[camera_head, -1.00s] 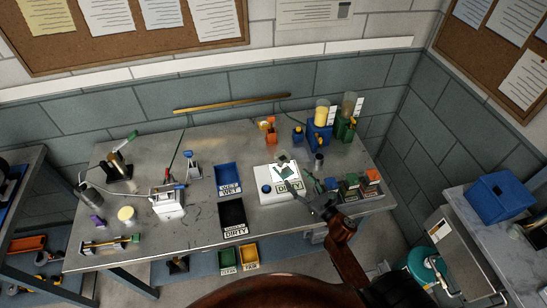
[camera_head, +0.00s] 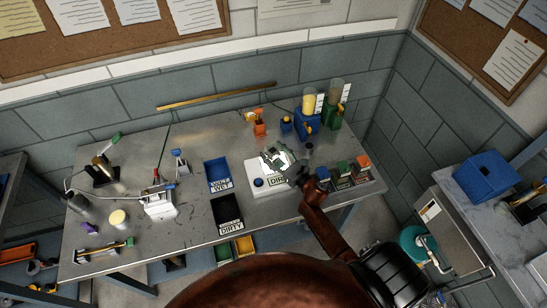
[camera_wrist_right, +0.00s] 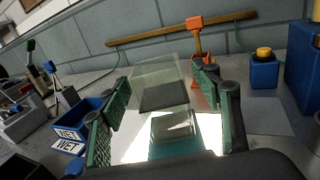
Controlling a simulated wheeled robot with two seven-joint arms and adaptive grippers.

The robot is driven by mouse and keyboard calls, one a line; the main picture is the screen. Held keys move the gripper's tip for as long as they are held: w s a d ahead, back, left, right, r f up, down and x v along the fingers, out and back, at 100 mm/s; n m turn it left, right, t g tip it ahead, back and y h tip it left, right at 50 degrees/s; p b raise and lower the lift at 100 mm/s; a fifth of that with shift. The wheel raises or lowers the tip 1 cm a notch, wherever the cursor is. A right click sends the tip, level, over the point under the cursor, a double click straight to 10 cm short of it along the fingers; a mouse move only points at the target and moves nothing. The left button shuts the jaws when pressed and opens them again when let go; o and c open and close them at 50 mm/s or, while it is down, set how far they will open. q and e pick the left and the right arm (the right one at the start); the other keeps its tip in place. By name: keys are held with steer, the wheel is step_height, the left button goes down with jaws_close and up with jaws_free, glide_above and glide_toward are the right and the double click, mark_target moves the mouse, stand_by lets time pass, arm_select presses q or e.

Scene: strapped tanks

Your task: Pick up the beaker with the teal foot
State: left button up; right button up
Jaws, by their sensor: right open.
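My right gripper (camera_head: 277,157) is open above the white block at the middle of the table. In the right wrist view the gripper (camera_wrist_right: 162,82) has its green-padded fingers spread wide. A clear glass vessel with a teal bottom (camera_wrist_right: 172,148), seemingly the beaker, shows low between the fingers, close to the wrist. Another clear, square-looking piece with a dark bottom (camera_wrist_right: 163,97) shows just beyond it. I cannot tell whether any finger touches the glass. In the head view the gripper covers most of the glassware. My left gripper is not in view.
The white block (camera_head: 257,190) has a blue knob. Left of it are a blue tray (camera_head: 217,175) and a black tray (camera_head: 228,215). An orange stand (camera_head: 260,125) and blue and green dispensers (camera_head: 332,117) stand behind. Small coloured boxes (camera_head: 343,178) are at right.

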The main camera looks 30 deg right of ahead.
steer(key=c, duration=1.4)
steer(key=shift+c, duration=0.6)
